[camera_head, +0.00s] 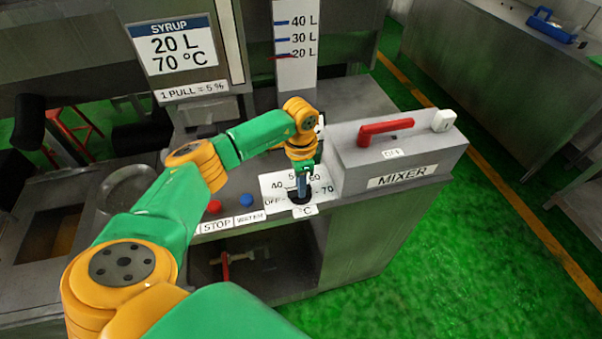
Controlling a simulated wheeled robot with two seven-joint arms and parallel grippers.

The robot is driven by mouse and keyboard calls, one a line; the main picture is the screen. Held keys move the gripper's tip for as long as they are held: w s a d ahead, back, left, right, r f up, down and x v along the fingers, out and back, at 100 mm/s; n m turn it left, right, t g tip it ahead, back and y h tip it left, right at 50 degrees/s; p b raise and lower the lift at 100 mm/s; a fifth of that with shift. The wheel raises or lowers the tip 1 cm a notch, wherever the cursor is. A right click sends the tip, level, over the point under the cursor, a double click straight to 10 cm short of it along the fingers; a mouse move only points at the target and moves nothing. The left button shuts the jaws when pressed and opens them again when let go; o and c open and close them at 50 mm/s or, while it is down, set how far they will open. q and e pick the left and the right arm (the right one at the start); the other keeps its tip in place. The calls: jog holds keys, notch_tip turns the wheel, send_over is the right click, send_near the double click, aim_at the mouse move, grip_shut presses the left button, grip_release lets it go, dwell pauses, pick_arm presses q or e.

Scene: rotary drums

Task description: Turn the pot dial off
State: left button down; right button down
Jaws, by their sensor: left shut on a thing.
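The pot dial is a dark knob (301,196) on a white scale plate (271,184) on the counter's front part. The plate is marked OFF, 40, 50, 60, 70 and °C. My left gripper (302,183) points down from above and is shut on the dial. The arm and gripper hide part of the scale, and I cannot tell exactly which mark the dial points to. My right gripper is not in view.
Right of the dial stands the grey MIXER box (400,152) with a red lever (385,130). Left of it are a blue button (246,200) and a red button (214,206). A SYRUP sign (178,50) and a litre gauge (296,60) stand behind. Green floor lies right.

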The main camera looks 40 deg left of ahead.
pick_arm(q)
jog(key=shift+r+n, duration=0.1)
jog(key=shift+n, duration=0.2)
jog(key=c, duration=0.8)
grip_release()
jog(key=shift+o, duration=0.2)
notch_tip(320, 180, up, 6)
jog(key=shift+r+b, duration=0.15)
jog(key=shift+b, duration=0.75)
jog(key=shift+r, duration=0.35)
jog(key=shift+a, duration=0.1)
